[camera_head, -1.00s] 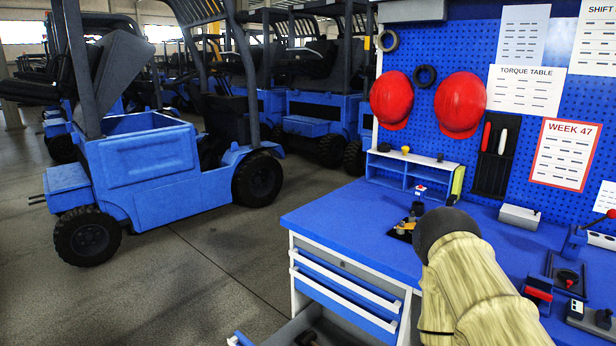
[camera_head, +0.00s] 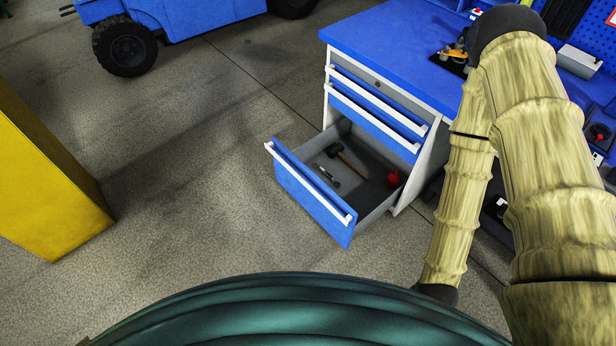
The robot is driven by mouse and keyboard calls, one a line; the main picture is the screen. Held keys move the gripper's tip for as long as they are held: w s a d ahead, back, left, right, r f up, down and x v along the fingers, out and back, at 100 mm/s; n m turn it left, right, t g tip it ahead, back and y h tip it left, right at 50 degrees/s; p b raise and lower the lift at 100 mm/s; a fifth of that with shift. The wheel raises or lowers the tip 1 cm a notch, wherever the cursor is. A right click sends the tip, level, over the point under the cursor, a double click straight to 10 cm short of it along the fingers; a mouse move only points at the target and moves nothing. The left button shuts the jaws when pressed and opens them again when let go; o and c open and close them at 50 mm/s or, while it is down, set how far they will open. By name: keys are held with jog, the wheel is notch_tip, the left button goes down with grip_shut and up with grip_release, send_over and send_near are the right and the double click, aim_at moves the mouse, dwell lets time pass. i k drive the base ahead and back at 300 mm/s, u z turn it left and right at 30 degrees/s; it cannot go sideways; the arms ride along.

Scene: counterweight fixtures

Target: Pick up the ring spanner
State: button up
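A small, slim grey metal tool (camera_head: 327,176) lies in the open bottom drawer (camera_head: 312,195) of the blue workbench. It looks like the ring spanner, but its ends are too small to make out. My arm, in a tan sleeve, rises at the right to a dark elbow and comes down again to a dark joint low in the picture. My gripper does not show; whatever lies beyond that joint is out of sight.
A hammer-like tool (camera_head: 346,160) and a red round object (camera_head: 393,178) lie in the same drawer. The workbench top (camera_head: 385,45) is above it. A yellow block (camera_head: 45,165) stands at the left. The floor between is clear.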

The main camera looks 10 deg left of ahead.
aim_at(318, 167)
jog(key=z, duration=0.65)
jog(key=k, duration=0.55)
jog(key=u, duration=0.5)
jog(key=i, duration=1.1)
jog(key=z, duration=0.75)
